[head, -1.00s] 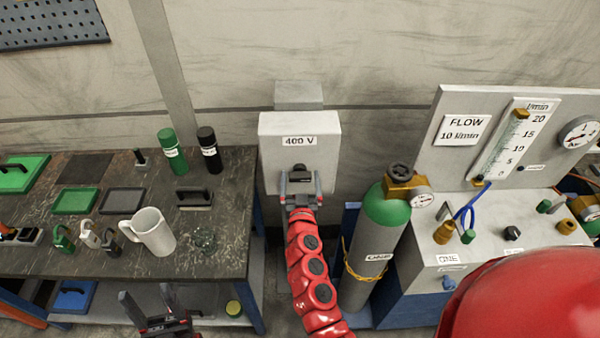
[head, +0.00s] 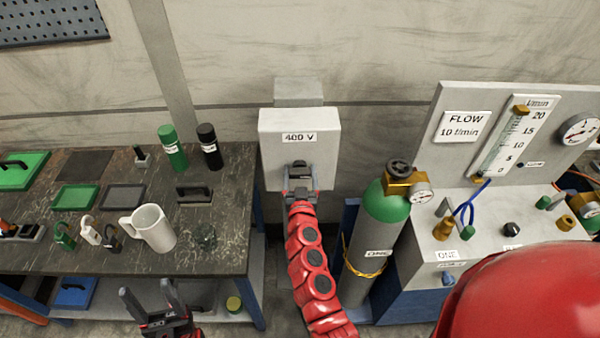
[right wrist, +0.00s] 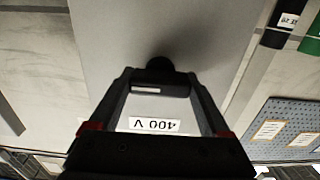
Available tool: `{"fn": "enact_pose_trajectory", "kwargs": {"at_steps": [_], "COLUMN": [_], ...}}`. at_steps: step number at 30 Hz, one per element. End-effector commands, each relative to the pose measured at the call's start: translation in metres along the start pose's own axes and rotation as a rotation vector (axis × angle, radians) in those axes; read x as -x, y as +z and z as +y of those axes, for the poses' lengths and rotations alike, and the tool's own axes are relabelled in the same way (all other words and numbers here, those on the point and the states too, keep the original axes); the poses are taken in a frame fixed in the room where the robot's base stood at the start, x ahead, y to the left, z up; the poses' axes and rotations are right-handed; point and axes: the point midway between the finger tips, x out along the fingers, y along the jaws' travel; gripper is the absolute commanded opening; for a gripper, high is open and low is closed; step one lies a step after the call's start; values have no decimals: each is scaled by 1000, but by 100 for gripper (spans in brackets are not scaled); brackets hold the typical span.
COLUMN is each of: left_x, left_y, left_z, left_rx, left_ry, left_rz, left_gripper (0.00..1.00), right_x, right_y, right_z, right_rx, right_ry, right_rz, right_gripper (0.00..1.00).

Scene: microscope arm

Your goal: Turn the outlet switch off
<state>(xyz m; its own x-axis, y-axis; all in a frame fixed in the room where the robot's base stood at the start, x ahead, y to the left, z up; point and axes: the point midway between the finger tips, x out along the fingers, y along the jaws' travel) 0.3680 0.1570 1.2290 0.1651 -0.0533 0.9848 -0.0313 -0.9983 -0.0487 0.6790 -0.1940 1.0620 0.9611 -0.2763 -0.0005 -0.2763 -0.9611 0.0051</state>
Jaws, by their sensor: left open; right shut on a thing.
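The outlet switch is a grey wall box (head: 330,150) labelled 400 V, with a black handle (head: 300,166) low on its front. The right wrist view shows the box (right wrist: 215,45) upside down, with the dark handle (right wrist: 160,85) between the fingertips. My right gripper (head: 300,185) is shut on the handle, which lies crosswise between its fingers. Its fingers hide part of the handle in the head view. My left gripper (head: 150,296) is open and empty, low in front of the bench.
A dark bench (head: 225,225) at left holds a white mug (head: 155,230), padlocks, trays and two bottles. A green-topped gas cylinder (head: 375,245) stands right of my right arm, beside a flow panel (head: 435,150).

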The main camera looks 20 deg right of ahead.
Motion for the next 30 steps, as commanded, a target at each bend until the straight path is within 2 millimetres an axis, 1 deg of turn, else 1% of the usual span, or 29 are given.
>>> {"fn": "enact_pose_trajectory", "kwargs": {"at_steps": [5, 11, 30], "left_x": [3, 10, 37], "left_y": [1, 2, 6], "left_z": [0, 0, 2], "left_rx": [0, 0, 0], "left_ry": [0, 0, 0], "left_rz": [0, 0, 0], "left_gripper": [63, 63, 63], "right_x": [0, 0, 1], "right_y": [0, 0, 2], "right_z": [0, -2, -4], "right_rx": [42, 157, 751], "right_ry": [0, -4, -4], "right_rz": [1, 5, 3], "right_gripper": [26, 26, 26]}}
